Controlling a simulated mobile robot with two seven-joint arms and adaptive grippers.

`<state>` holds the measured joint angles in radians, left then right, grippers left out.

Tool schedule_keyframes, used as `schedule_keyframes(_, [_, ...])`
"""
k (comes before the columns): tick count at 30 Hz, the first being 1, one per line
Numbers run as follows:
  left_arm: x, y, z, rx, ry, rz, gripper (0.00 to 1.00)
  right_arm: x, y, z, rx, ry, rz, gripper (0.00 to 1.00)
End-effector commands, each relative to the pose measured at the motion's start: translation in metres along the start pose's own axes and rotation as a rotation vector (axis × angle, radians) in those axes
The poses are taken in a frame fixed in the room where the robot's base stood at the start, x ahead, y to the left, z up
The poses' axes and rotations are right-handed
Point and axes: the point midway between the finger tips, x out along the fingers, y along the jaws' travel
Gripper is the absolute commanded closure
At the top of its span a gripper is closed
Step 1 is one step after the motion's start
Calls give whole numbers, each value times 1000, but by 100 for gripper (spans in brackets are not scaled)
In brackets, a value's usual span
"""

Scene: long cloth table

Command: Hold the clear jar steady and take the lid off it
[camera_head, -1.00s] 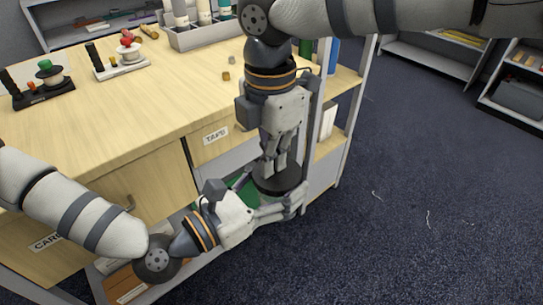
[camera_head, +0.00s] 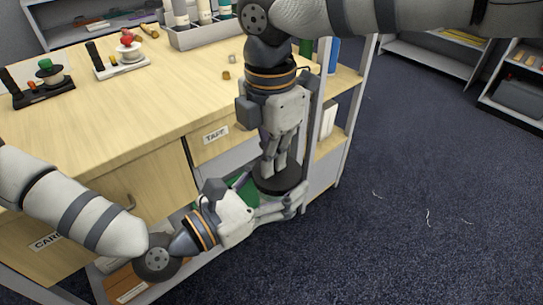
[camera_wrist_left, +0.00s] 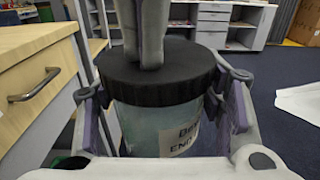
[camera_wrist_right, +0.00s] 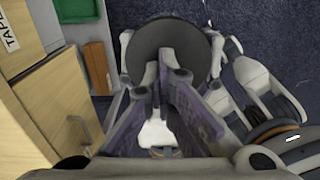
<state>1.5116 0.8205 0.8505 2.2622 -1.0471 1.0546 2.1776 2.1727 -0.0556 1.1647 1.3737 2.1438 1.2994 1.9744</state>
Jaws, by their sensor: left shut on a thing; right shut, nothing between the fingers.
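The clear jar (camera_wrist_left: 145,128) stands upright in the left wrist view, with a pale label (camera_wrist_left: 180,138) on its front. Its wide black lid (camera_wrist_left: 165,85) sits on top; it also shows from above in the right wrist view (camera_wrist_right: 185,40). My left gripper (camera_head: 284,207) is shut around the jar body from the sides, just under the lid. My right gripper (camera_head: 273,172) points down from above, its fingers shut together with nothing between them. Its fingertips are at the lid's top, and I cannot tell whether they touch. In the head view, my grippers hide most of the jar.
The jar is held in front of the wooden table (camera_head: 150,110), near its drawers and a lower shelf with a green bin (camera_wrist_right: 78,10). A drawer handle (camera_wrist_left: 35,85) is close on the left. Open dark carpet (camera_head: 430,170) lies to the right.

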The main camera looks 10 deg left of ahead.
Motion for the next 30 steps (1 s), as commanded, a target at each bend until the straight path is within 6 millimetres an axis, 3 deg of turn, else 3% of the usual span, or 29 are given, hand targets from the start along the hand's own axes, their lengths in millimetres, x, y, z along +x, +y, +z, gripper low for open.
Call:
schedule_keyframes(1, [3,4,9,8,-27,10,100,5,-4,-3,-5,5,-19,97])
schedule_keyframes(4, [3,4,9,8,-27,10,100,5,-4,-3,-5,5,-19,75])
schedule_keyframes(22, [3,4,8,6,-23,10,100,2,-3,-2,-4,5,-14,75])
schedule_keyframes(30, [2,3,5,4,-16,8,100,-37,0,-1,-1,2,-5,75])
